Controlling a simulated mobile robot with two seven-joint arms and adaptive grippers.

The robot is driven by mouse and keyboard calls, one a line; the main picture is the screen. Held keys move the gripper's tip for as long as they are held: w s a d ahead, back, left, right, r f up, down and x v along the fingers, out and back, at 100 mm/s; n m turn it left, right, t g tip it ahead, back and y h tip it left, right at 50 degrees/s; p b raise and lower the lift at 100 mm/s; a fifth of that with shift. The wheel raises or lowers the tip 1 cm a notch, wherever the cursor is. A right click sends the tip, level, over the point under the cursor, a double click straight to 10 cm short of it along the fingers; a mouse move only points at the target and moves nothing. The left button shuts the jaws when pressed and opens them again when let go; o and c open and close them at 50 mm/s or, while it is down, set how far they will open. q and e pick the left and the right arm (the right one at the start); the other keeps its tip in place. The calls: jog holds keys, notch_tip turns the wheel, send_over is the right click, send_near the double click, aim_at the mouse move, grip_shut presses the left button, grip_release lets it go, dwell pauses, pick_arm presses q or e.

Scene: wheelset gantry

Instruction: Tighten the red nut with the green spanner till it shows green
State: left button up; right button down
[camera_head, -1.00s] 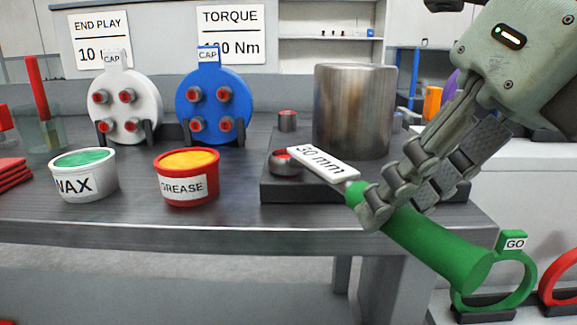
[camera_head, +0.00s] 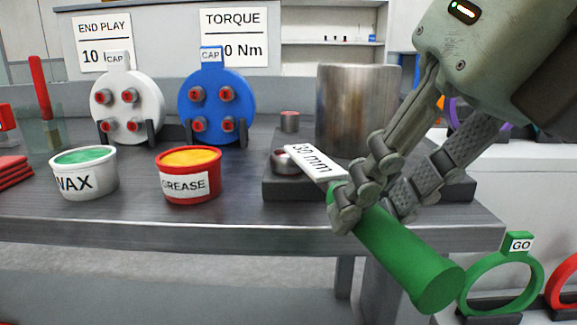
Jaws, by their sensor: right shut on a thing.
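My right gripper (camera_head: 375,200) is shut on the green handle of the spanner (camera_head: 405,255), close to its head end. The spanner's pale head, marked 30 mm, points up and left over the dark block (camera_head: 290,190). Its tip is at the red nut (camera_head: 281,162), which sits low on the block at the left of the metal cylinder. The nut's top shows a little red and the spanner head covers part of it. I cannot tell whether the head is fully seated around it. My left gripper is not in view.
A metal cylinder (camera_head: 352,105) stands on the block behind the spanner. A red-topped stud (camera_head: 289,121) stands behind the nut. Wax (camera_head: 85,180) and grease (camera_head: 188,182) tubs stand left, with white (camera_head: 127,95) and blue (camera_head: 222,95) caps behind. A green GO ring (camera_head: 505,292) is lower right.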

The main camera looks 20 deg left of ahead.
dwell(0.3)
jog(key=shift+s+a+m+b, duration=0.3)
jog(key=shift+a+b, duration=0.05)
jog(key=shift+a, duration=0.1)
jog(key=shift+w+d, duration=0.3)
jog(key=shift+d, duration=0.15)
jog(key=shift+r, duration=0.15)
